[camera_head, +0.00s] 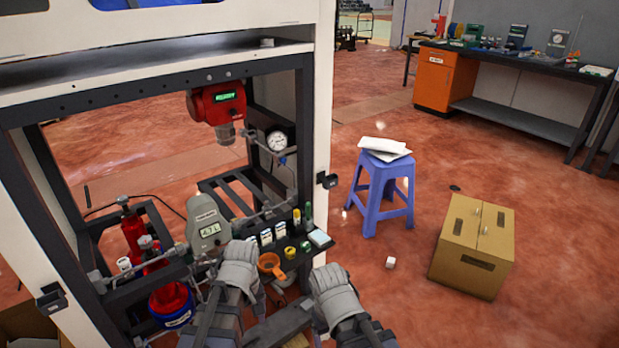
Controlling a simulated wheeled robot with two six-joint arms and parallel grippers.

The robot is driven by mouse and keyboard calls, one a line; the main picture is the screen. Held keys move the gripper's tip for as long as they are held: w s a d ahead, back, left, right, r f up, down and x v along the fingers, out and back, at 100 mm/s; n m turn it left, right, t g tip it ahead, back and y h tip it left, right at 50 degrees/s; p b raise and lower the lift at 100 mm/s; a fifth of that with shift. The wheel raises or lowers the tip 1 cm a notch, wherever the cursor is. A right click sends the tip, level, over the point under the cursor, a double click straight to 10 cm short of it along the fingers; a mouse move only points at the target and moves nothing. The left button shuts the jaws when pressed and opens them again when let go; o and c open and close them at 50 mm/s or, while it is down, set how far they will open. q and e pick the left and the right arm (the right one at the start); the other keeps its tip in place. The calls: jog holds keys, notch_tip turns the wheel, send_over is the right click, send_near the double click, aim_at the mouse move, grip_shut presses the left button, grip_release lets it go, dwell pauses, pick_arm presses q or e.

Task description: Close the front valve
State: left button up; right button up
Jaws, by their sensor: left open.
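A metal pipe line with fittings runs inside the frame (316,120). A round white gauge (277,141) with a small blue part (284,160) sits on its upper right. A grey digital meter (207,226) stands at the lower left of it. I cannot tell which fitting is the front valve or how its handle is set. My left gripper (240,252) is open at the lower middle, in front of the lower shelf and right of the grey meter. My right gripper (330,280) is to its right, near the frame's right edge; its jaws are unclear.
A red transmitter (217,103) hangs in the frame. Small bottles (297,217) and an orange item (271,265) sit on the small shelf. Red cylinders (133,232) stand left. A blue stool (384,190) and cardboard box (474,246) are on the floor to the right.

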pick_arm(q)
jog(key=shift+w+a+r+p, duration=2.4)
jog(key=shift+w+a, duration=1.25)
jog(key=shift+a, duration=2.15)
jog(key=shift+w+a+r+p, duration=2.35)
jog(key=shift+w+a, duration=1.35)
jog(key=shift+a, duration=2.05)
jog(key=shift+w+a+r+p, duration=2.35)
jog(key=shift+w+a, duration=1.3)
jog(key=shift+a, duration=2.15)
jog(key=shift+s+d, duration=0.1)
jog(key=s+d+f+b, duration=0.3)
jog(key=s+d, duration=0.1)
jog(key=d, duration=0.3)
jog(key=shift+s+d, duration=0.2)
jog(key=shift+s, duration=0.1)
